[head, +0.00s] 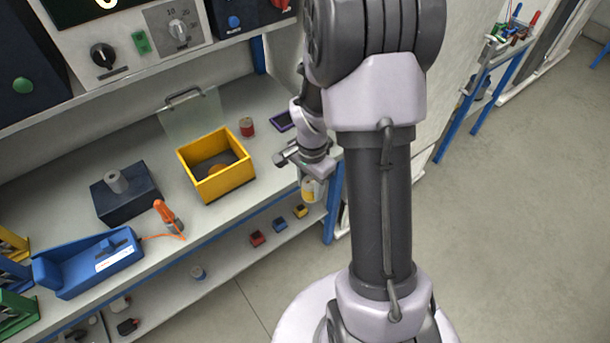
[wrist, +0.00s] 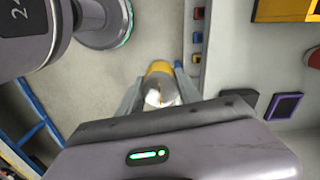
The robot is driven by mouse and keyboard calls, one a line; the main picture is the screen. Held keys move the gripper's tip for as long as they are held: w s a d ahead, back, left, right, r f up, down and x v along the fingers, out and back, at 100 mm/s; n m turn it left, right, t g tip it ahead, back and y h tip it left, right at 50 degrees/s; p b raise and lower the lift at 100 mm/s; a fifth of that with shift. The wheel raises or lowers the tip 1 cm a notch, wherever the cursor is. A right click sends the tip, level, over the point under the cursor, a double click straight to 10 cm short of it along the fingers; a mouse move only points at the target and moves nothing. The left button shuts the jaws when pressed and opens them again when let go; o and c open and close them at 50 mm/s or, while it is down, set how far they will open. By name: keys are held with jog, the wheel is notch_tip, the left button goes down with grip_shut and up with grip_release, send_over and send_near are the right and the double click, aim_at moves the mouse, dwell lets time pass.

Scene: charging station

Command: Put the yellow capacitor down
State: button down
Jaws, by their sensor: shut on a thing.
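The yellow capacitor (wrist: 160,72) is a small cylinder with a silvery end. My gripper (wrist: 158,88) is shut on it, with one finger on each side. In the head view the capacitor (head: 311,190) hangs under my gripper (head: 312,178), at the right end of the workbench (head: 265,182) near its front edge. The wrist view shows floor beyond the capacitor, with the bench edge to its right. My wrist partly hides the fingers in the head view.
A yellow open box (head: 216,190) stands on the bench with a clear lid behind it. A red cylinder (head: 247,127) and a purple-rimmed dark pad (head: 283,121) lie near the bench's right end. Small red, blue and yellow blocks (head: 279,225) sit on the lower shelf.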

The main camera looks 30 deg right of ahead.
jog(key=shift+a, duration=0.1)
jog(key=w+a+r+n+b, duration=0.1)
jog(key=w+a+n, duration=0.1)
jog(key=a+n, duration=0.5)
jog(key=w+a+r+n, duration=0.1)
jog(key=a+r+n, duration=0.1)
jog(key=a+n, duration=0.5)
jog(key=s+d+f+m, duration=0.1)
jog(key=d+m, duration=0.3)
jog(key=s+d+f+m, duration=0.1)
jog(key=d+m, duration=0.3)
jog(key=d, duration=0.1)
jog(key=d+f+m, duration=0.2)
jog(key=d+m, duration=0.2)
jog(key=m, duration=0.1)
jog(key=shift+s+d+f, duration=0.1)
jog(key=shift+s+d, duration=0.2)
jog(key=shift+s, duration=0.1)
jog(key=shift+s+d+f+m, duration=0.15)
jog(key=shift+d+m, duration=0.2)
jog(key=shift+m, duration=0.15)
jog(key=shift+a, duration=0.1)
